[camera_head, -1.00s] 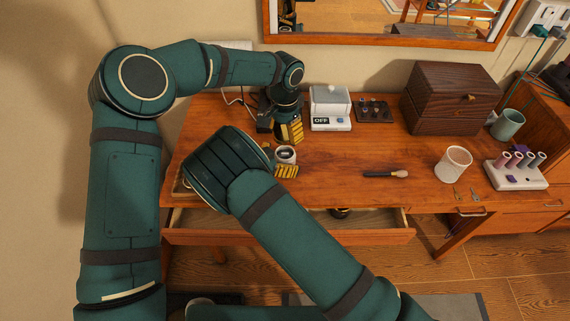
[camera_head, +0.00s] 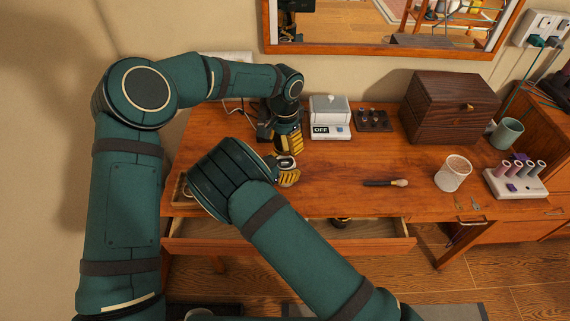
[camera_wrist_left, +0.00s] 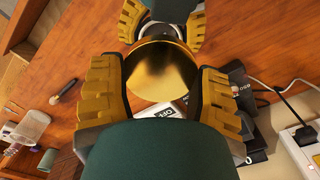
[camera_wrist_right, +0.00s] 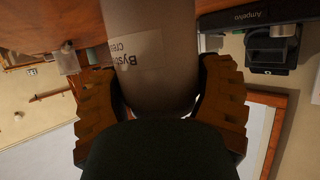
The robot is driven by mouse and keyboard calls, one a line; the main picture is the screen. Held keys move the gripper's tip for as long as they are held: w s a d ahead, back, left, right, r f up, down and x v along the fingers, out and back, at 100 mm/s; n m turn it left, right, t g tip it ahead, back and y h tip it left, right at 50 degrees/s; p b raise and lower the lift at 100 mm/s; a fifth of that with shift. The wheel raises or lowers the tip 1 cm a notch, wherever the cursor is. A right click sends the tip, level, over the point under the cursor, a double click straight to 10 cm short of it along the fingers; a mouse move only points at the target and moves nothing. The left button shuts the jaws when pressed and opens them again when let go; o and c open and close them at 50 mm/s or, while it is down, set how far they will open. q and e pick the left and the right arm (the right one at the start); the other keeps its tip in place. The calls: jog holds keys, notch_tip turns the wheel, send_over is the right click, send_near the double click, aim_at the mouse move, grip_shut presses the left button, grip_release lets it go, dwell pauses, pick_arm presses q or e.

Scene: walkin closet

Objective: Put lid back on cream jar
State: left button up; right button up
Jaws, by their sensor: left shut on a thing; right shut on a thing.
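My left gripper (camera_head: 288,143) is shut on the shiny gold lid (camera_wrist_left: 162,70), with a finger on each side in the left wrist view. My right gripper (camera_head: 287,177) is shut on the cream jar (camera_head: 285,161), a pale cylinder. In the right wrist view the jar (camera_wrist_right: 150,65) shows a partly readable label between the fingers. The grippers are very close together, the left one just behind the jar. In the left wrist view the lid overlaps the right gripper's fingers (camera_wrist_left: 162,26) and hides most of the jar. I cannot tell whether lid and jar touch.
A white scale (camera_head: 330,128) reading OFF stands right of the grippers, with a dark tray (camera_head: 373,120) and wooden box (camera_head: 450,105) beyond. The drawer (camera_head: 370,238) below is open.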

aim_at(285, 162)
pick_arm(q)
notch_tip(285, 162, down, 5)
jog(key=shift+r, duration=0.2)
pick_arm(e)
jog(key=shift+s+f, duration=0.15)
jog(key=shift+f, duration=0.05)
pick_arm(q)
jog(key=shift+f, duration=0.85)
pick_arm(e)
jog(key=shift+f, duration=0.1)
pick_arm(q)
jog(key=shift+f, duration=0.55)
pick_arm(e)
jog(key=shift+s+f, duration=0.1)
jog(key=shift+s, duration=0.05)
pick_arm(q)
jog(key=shift+s+a+f, duration=0.1)
jog(key=shift+f, duration=0.15)
jog(key=shift+c, duration=0.7)
jog(key=o, duration=0.7)
pick_arm(e)
grip_shut()
pick_arm(q)
jog(key=o, duration=0.4)
jog(key=shift+c, duration=0.2)
pick_arm(e)
jog(key=shift+r, duration=0.2)
